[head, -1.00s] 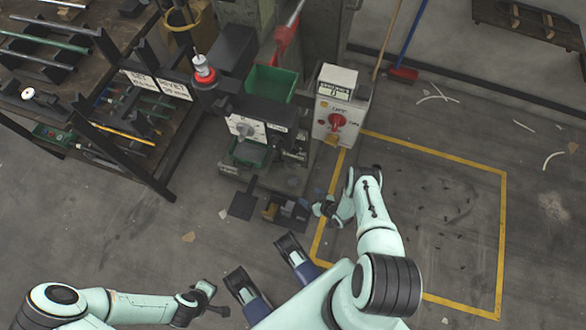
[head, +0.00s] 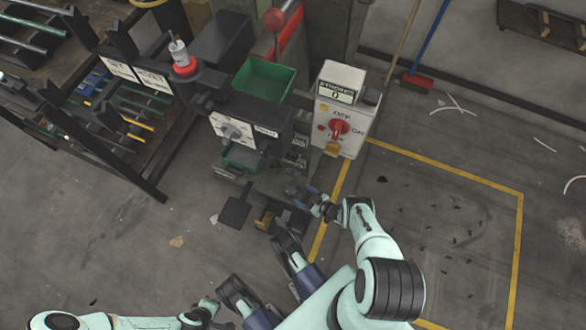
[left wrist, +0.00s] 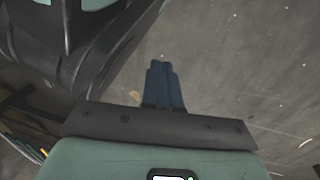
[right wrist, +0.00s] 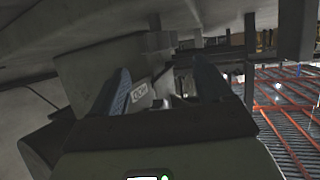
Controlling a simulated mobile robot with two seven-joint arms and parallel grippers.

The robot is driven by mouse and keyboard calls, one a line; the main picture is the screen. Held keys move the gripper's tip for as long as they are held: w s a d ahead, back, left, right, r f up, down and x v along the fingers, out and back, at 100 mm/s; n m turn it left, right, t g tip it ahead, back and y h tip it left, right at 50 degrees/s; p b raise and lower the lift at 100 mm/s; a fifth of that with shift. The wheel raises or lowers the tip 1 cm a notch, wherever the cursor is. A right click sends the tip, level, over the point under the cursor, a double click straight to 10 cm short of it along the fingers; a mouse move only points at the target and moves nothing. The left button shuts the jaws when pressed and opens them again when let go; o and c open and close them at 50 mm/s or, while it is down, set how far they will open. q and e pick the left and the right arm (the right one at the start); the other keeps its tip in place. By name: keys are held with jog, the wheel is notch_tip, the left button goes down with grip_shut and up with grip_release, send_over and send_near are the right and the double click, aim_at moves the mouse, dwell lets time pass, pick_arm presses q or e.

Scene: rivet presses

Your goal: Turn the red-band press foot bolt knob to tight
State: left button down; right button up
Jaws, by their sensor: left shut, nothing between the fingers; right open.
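The press (head: 268,122) with a red band on its upper arm stands at centre in the head view, with a green bin on it. Its foot is low, by dark plates; I cannot clearly pick out the foot bolt knob there. My right gripper (head: 312,198) is low at the press's right front, open; in the right wrist view its blue fingers (right wrist: 160,85) stand apart before a grey block with a small white label (right wrist: 140,92). No hold on anything shows. My left gripper (left wrist: 163,88) is shut and empty, over bare floor; in the head view its arm is at lower left.
A grey control box (head: 345,115) with a red rotary switch (head: 339,128) stands right of the press. A rod rack (head: 135,110) is at left. A black pedal plate (head: 235,211) lies on the floor. Yellow-lined floor (head: 450,230) at right is mostly clear.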

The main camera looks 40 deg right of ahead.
aim_at(292, 189)
jog(key=b+x, duration=0.2)
jog(key=x, duration=0.3)
jog(key=shift+w+f, duration=0.15)
jog(key=shift+f, duration=0.05)
jog(key=shift+w+a+f+b, duration=0.1)
jog(key=shift+w+b, duration=0.45)
pick_arm(q)
jog(key=s+f+g, duration=0.2)
jog(key=s+f, duration=0.2)
jog(key=s, duration=0.3)
jog(key=shift+a+n+g, duration=0.3)
jog(key=shift+a, duration=0.15)
jog(key=shift+s, duration=0.1)
pick_arm(e)
jog(key=c, duration=1)
